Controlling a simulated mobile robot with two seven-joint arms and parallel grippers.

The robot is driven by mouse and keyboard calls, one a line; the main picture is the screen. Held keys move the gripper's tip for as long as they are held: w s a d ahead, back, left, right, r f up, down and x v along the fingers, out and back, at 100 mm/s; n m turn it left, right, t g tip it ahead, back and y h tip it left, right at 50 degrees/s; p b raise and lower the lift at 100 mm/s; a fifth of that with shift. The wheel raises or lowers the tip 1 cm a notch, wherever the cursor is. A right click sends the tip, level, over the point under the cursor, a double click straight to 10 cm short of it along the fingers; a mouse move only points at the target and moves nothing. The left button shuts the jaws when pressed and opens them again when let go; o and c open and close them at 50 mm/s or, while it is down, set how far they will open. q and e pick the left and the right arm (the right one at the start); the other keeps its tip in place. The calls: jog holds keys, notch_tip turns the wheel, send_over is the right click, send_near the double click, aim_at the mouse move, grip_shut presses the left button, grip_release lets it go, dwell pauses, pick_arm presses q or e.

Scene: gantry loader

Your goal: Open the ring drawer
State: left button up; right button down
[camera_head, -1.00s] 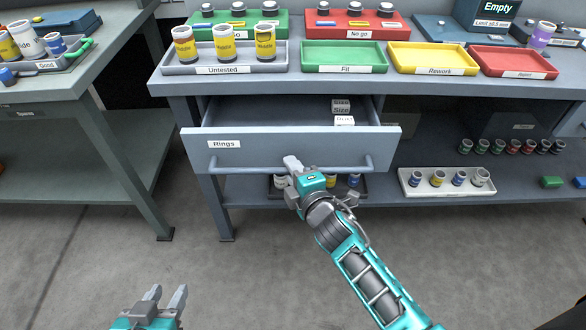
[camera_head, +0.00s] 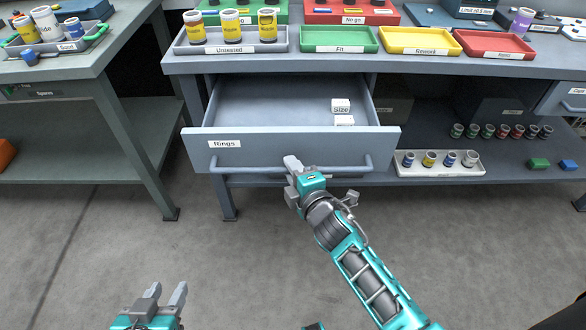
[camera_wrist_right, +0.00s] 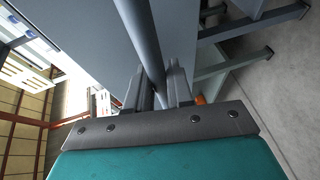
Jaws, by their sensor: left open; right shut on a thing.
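The ring drawer (camera_head: 260,147), labelled "Rings", is pulled out from under the workbench, and its inside shows. Small white boxes (camera_head: 341,105) sit at its right side; one is marked "Size". A long bar handle (camera_head: 240,168) runs along its front. My right gripper (camera_head: 293,168) is shut on the handle near its middle. In the right wrist view the handle (camera_wrist_right: 143,45) passes between the two fingers (camera_wrist_right: 165,88). My left gripper (camera_head: 163,299) is open and empty, low in the picture, well away from the drawer.
The workbench top (camera_head: 380,64) holds a grey "Untested" tray (camera_head: 227,50) and green, yellow and red trays. A second bench (camera_head: 85,80) stands at left. The floor in front is clear.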

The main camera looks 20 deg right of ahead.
pick_arm(q)
jog(key=shift+a, duration=0.1)
pick_arm(e)
jog(key=c, duration=1.4)
grip_release()
pick_arm(q)
jog(key=shift+s+a+r+p, duration=0.15)
jog(key=shift+a+r+p, duration=0.1)
jog(key=shift+p, duration=0.45)
pick_arm(e)
jog(key=shift+v, duration=6.45)
pick_arm(q)
jog(key=r+p, duration=0.1)
jog(key=a+r+p, duration=0.1)
jog(key=p, duration=0.1)
jog(key=s+r+p, duration=0.1)
jog(key=p, duration=0.1)
jog(key=shift+a+y, duration=0.4)
pick_arm(e)
jog(key=s+f+m+g, duration=0.1)
jog(key=s+m, duration=0.1)
jog(key=m, duration=0.3)
jog(key=s+d+f+m+g, duration=0.1)
jog(key=s+m+g, duration=0.1)
jog(key=m, duration=0.3)
jog(key=s+d+f+m+g, duration=0.1)
jog(key=s+m+g, duration=0.1)
jog(key=m, duration=0.4)
jog(key=shift+s, duration=0.6)
